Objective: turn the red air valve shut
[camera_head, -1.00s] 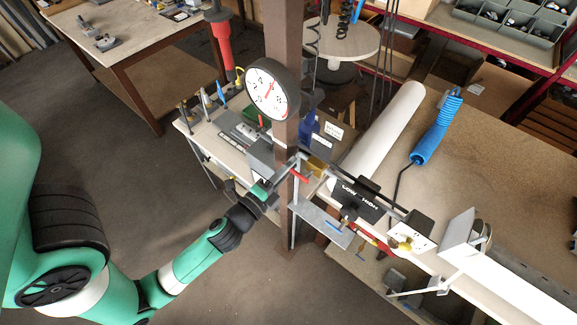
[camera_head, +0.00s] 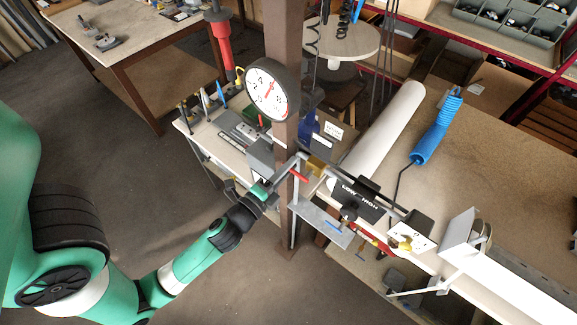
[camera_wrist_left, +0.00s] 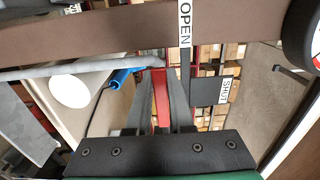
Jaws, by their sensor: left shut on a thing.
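The red air valve handle (camera_head: 299,175) is at the brown post, below the round gauge, and shows only in part in the head view. In the left wrist view the red handle (camera_wrist_left: 161,98) runs lengthwise between my two grey fingers. My left gripper (camera_wrist_left: 162,92) is shut on it. A white OPEN label (camera_wrist_left: 185,22) is above the fingers, and a white SHUT label (camera_wrist_left: 224,91) on a dark plate is to their right. The handle lies to the left of both labels in that view. My right gripper is in neither view.
The brown post (camera_head: 285,60) carries a white-faced gauge (camera_head: 271,90) just above my left gripper. A LOW/HIGH black plate (camera_head: 358,200) and a grey shelf (camera_head: 322,222) sit close on the right. A white roll (camera_head: 382,130) lies on the bench.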

